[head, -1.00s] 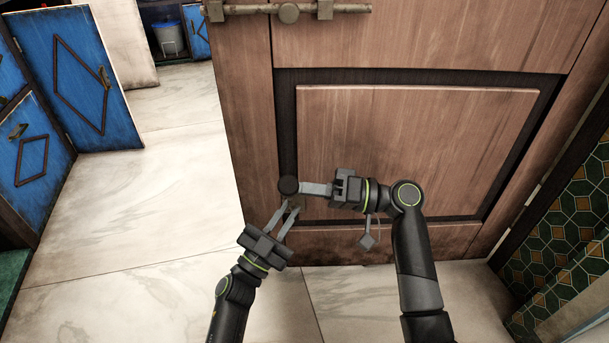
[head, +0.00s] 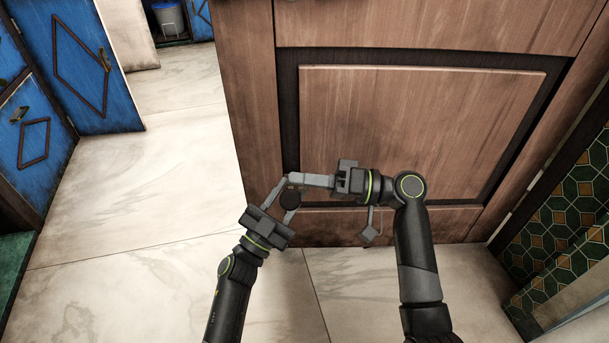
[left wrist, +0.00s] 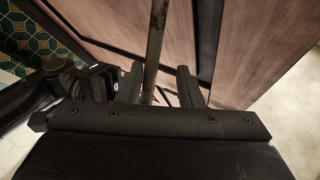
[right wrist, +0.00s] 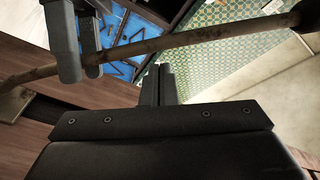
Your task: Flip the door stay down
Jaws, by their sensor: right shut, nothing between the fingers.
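The door stay shows in the head view as a dark round end (head: 290,199) near the lower left of the wooden door. In the right wrist view its brownish rod (right wrist: 180,40) runs from a mount on the door at the left to the top right. My left gripper (head: 285,185) is open, its fingers on either side of the stay. The left wrist view shows the rod (left wrist: 154,45) between those parted fingers. My right gripper (head: 292,180) is shut and empty, its tips close beside the stay. Whether either gripper touches the rod I cannot tell.
The brown panelled door (head: 400,130) stands in front of me. Blue cabinets (head: 85,65) are at the left, and green patterned tiles (head: 560,210) at the right. The pale floor (head: 150,210) is clear at the left.

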